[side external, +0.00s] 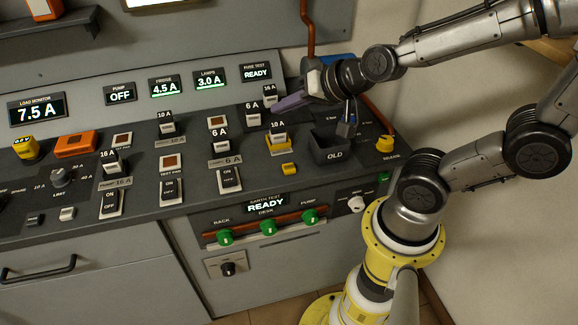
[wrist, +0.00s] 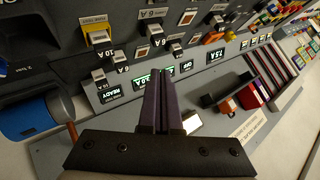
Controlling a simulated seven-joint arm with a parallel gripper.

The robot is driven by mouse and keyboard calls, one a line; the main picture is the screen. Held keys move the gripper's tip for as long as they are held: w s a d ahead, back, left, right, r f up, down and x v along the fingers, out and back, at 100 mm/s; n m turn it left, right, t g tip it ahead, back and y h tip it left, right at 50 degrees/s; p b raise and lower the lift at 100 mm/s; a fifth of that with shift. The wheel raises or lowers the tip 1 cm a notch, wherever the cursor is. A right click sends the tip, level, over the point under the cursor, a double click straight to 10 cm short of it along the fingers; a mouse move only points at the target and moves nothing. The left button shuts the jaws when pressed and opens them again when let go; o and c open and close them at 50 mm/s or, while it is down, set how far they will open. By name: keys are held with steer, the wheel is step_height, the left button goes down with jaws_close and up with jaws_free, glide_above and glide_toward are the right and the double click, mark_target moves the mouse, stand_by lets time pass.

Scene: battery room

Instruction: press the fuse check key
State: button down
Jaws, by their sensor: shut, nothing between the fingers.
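My gripper (side external: 277,107) is shut and empty, its purple fingers together above the back right of the sloped console. In the wrist view the closed fingertips (wrist: 158,78) overlap the row of displays. The fuse test display (side external: 256,73) reads READY; it also shows upside down in the wrist view (wrist: 115,119). A yellow holder (side external: 279,147) carries a 10 A fuse (side external: 278,131), and it also shows in the wrist view (wrist: 98,38). A small yellow block (side external: 289,169) sits just in front of it. I cannot read a label saying which piece is the check key.
A black OLD bin (side external: 330,151) stands right of the yellow holder. Several upright fuses and rocker switches fill the console, including a 16 A fuse (side external: 270,94) close to the fingers. A yellow knob (side external: 385,144) is at the right edge. A blue cylinder (wrist: 30,115) shows in the wrist view.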

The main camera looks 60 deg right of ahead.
mark_target(292, 170)
step_height(292, 170, down, 7)
steer(key=d+m+g+h, duration=0.1)
steer(key=d+m, duration=0.1)
steer(key=d, duration=0.1)
steer(key=shift+s, duration=0.15)
steer(key=shift+f, duration=0.15)
steer(key=shift+f, duration=4.3)
steer(key=shift+f, duration=0.15)
steer(key=shift+f, duration=0.25)
